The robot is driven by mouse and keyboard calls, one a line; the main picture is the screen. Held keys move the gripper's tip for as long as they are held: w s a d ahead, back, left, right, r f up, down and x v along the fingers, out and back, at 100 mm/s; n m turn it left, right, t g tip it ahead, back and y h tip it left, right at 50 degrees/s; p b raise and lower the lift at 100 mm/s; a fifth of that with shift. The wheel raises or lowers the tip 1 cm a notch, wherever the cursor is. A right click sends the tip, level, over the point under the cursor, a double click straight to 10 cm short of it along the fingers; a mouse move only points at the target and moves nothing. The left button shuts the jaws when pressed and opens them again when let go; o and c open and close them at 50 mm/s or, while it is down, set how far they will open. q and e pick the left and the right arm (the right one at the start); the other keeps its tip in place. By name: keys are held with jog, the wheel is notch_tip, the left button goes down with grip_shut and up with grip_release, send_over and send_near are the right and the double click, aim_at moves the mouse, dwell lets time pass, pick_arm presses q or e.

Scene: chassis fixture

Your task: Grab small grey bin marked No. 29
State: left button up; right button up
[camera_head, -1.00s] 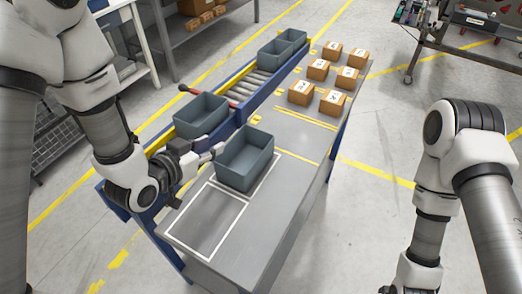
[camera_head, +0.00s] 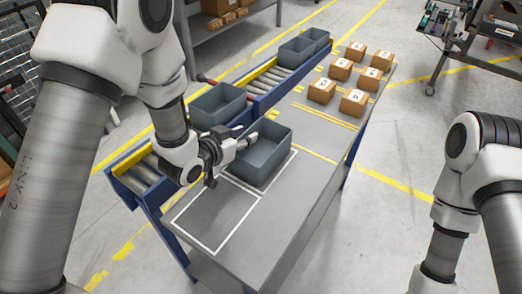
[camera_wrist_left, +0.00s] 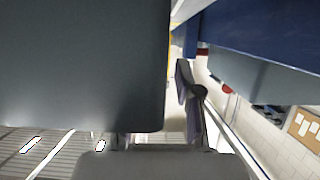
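A grey bin (camera_head: 264,163) stands upright on the table, over the far part of a white outline. Another grey bin (camera_head: 217,105) stands on the roller conveyor, and two more stand farther along it. No number is readable on any bin. My left gripper (camera_head: 246,140) is at the table bin's left rim, with finger parts overlapping that rim. In the left wrist view, a grey bin surface (camera_wrist_left: 80,65) fills the upper left, and one dark finger (camera_wrist_left: 190,95) shows beside it. The finger gap and any grip are unclear. My right gripper is out of view.
Several labelled cardboard boxes (camera_head: 356,75) stand at the table's far end. The conveyor (camera_head: 263,83) with its blue and yellow rail runs along the table's left side. The near table top (camera_head: 215,215) is bare. A cart (camera_head: 470,40) stands at the far right.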

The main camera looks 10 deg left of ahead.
pick_arm(q)
jog(key=shift+s, duration=0.15)
grip_shut()
jog(key=shift+r, duration=0.1)
